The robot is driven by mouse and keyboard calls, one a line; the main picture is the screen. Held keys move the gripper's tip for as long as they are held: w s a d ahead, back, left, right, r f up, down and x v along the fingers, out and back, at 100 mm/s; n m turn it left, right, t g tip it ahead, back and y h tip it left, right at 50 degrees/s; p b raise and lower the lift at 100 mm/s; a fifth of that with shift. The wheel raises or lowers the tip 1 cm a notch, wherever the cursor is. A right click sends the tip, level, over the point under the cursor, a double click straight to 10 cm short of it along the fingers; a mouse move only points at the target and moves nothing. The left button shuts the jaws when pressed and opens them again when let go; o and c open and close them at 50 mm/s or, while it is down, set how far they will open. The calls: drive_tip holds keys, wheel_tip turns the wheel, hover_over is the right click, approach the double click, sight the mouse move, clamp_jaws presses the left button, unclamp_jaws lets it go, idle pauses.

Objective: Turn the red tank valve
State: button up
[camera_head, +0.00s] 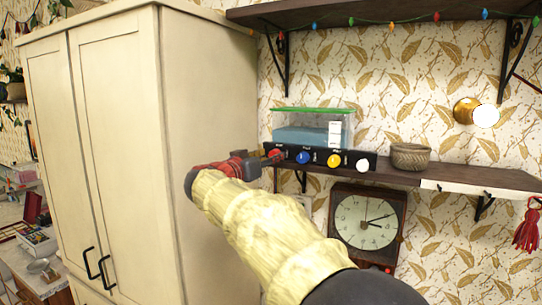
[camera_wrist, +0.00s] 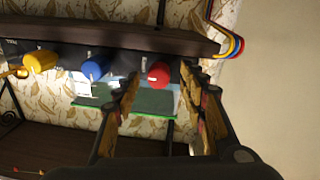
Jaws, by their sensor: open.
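The red valve knob (camera_head: 275,154) is at the left end of a black panel (camera_head: 322,157), in front of a clear tank (camera_head: 312,130) with a green lid and bluish contents. In the head view my gripper (camera_head: 264,160) is at the red knob and partly covers it. In the wrist view, which is turned over, the red knob (camera_wrist: 158,72) lies between the two spread fingertips (camera_wrist: 161,77). Gaps show on both sides of it. The gripper is open and holds nothing. Whether a finger touches the knob cannot be told.
A blue knob (camera_head: 303,157), a yellow knob (camera_head: 334,160) and a white knob (camera_head: 362,165) line the panel. A woven bowl (camera_head: 411,156) stands on the shelf (camera_head: 452,174). The tall cabinet (camera_head: 205,95) is close on the left. A clock (camera_head: 367,222) hangs below.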

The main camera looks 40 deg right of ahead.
drive_tip(key=shift+x, duration=0.8)
drive_tip(key=c, duration=0.3)
drive_tip(key=c, duration=0.8)
